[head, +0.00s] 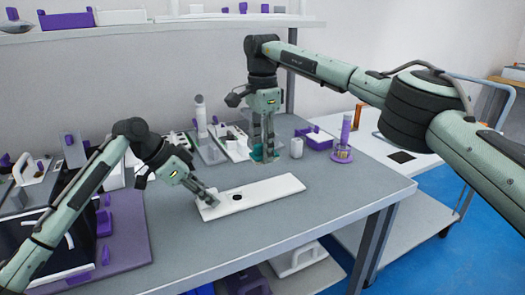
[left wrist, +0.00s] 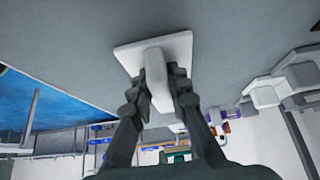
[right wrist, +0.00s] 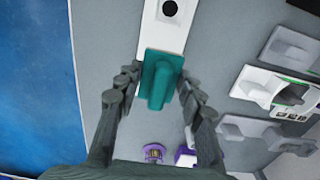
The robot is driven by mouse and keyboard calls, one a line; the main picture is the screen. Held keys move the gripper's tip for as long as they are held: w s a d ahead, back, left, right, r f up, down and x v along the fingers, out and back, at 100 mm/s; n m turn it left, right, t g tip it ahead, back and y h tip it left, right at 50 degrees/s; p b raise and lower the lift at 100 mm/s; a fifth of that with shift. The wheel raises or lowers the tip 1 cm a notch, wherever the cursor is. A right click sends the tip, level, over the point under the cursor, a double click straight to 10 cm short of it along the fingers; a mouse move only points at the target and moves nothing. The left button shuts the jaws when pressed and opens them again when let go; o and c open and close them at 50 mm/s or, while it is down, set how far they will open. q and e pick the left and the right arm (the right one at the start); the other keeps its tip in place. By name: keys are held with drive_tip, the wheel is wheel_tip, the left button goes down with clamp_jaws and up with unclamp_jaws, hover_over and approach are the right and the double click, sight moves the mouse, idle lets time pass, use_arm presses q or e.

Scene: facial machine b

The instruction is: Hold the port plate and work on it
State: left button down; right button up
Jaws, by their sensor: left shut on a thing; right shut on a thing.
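The port plate (head: 262,192) is a long white plate lying flat on the grey table, with a round black port (head: 237,197) in its top. My left gripper (head: 207,198) is at the plate's left end. The left wrist view shows it shut on a pale raised handle (left wrist: 156,78) on the plate. My right gripper (head: 265,140) is shut on a teal block (right wrist: 160,80) with an upright grip, pointing down behind the plate in the head view. In the right wrist view the block overlaps the plate (right wrist: 168,35), with the black port (right wrist: 170,8) beyond; whether they touch I cannot tell.
White and grey fixtures (head: 232,143) stand at the back. A purple mat (head: 125,230) lies at the left. The table's front right is clear.

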use_arm(q)
drive_tip(key=shift+f, duration=0.1)
drive_tip(key=c, duration=1.4)
unclamp_jaws()
drive_tip(key=shift+o, duration=0.2)
